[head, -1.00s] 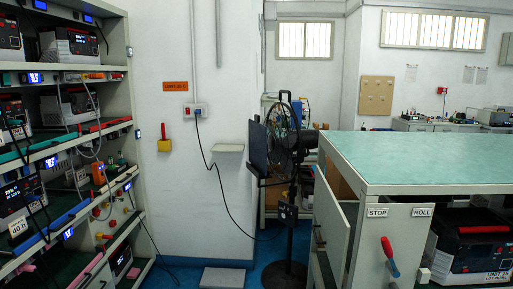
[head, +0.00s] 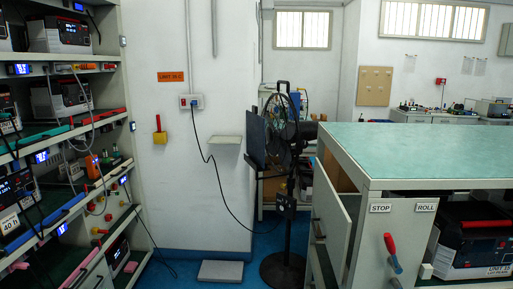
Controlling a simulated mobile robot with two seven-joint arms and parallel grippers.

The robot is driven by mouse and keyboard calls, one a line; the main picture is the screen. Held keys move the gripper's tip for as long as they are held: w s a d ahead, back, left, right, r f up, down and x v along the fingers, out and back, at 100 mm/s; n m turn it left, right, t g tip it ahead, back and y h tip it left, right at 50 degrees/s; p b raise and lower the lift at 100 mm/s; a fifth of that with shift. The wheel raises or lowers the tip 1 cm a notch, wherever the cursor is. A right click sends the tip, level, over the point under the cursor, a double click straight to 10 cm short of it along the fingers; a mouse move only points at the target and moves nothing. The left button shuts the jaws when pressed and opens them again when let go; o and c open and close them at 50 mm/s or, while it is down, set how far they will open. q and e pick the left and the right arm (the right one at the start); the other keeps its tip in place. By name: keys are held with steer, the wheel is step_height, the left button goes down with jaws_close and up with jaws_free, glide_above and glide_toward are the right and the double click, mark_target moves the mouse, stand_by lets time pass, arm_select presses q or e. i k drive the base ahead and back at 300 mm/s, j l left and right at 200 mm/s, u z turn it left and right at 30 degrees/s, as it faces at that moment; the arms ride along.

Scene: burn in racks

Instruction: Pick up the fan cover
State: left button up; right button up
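A black pedestal fan (head: 286,142) stands on a round base on the blue floor, near the middle of the view. A dark flat panel (head: 256,137), which looks like the fan cover, is at the left side of the fan head, upright and seen at an angle. I cannot tell how it is attached. The fan head behind it is partly hidden. Neither of my grippers is in view.
A green-topped bench (head: 430,150) with an open door (head: 331,220) stands right of the fan. A rack of devices (head: 137,190) is on the left. A grey block (head: 220,271) lies on the floor by the wall, below a small shelf (head: 227,140). A cable hangs from the wall socket (head: 191,101).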

mark_target(255, 124)
steer(key=i+j+z, duration=0.1)
steer(key=i, duration=0.3)
steer(key=i+j, duration=0.25)
steer(key=i, duration=0.2)
steer(key=i+j+z, duration=0.15)
steer(key=i, duration=0.25)
